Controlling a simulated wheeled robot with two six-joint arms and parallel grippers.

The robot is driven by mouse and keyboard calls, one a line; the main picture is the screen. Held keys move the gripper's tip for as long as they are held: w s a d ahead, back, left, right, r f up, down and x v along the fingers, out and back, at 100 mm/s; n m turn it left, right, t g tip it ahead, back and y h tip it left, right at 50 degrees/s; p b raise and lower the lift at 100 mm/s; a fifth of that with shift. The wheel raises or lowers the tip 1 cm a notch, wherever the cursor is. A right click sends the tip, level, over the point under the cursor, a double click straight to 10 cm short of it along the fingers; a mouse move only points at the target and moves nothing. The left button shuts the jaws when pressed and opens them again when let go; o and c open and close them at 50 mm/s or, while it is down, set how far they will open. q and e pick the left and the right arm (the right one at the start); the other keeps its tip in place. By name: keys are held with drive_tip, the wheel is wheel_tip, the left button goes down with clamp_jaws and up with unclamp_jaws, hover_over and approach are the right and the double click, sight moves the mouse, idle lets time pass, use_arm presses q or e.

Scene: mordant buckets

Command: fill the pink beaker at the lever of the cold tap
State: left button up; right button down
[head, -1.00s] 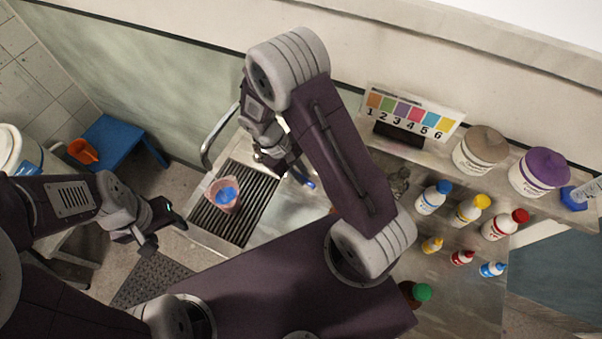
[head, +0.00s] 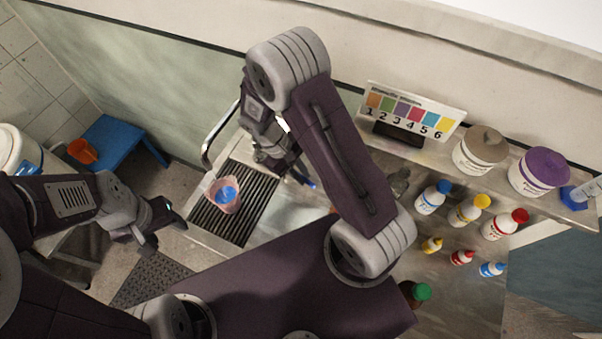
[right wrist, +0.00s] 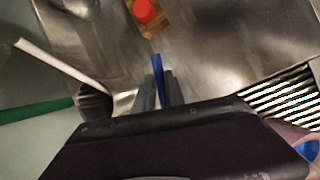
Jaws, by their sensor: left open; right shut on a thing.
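The pink beaker (head: 212,202) stands on the slatted drain grate, with blue showing inside it. Part of it also shows at the lower right edge of the right wrist view (right wrist: 287,131). The tap's curved metal spout (head: 217,135) arches just behind the beaker, its upper end hidden by my right arm. My right gripper (head: 287,172) is shut on the tap's blue lever (head: 309,184). In the right wrist view the blue lever (right wrist: 157,64) sits between the two fingers (right wrist: 157,88). My left gripper (head: 166,226) is open and empty, left of the grate and apart from the beaker.
The drain grate (head: 238,231) is otherwise clear. Several capped bottles (head: 432,200) stand on the counter at right, below two tubs (head: 480,152) and a numbered colour card (head: 413,112) on a ledge. A blue stool (head: 118,137) with an orange scoop (head: 82,151) stands at left.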

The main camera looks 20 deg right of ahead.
drive_tip(key=shift+d+r, duration=0.1)
idle(0.4)
drive_tip(key=shift+w+d+n+t, duration=0.25)
drive_tip(key=shift+d+n, duration=0.2)
drive_tip(key=shift+n, duration=0.45)
drive_tip(key=c, duration=1.4)
unclamp_jaws()
drive_tip(key=shift+s, duration=0.1)
drive_tip(key=shift+h, duration=0.3)
drive_tip(key=b+v, duration=0.1)
drive_tip(key=v, duration=0.8)
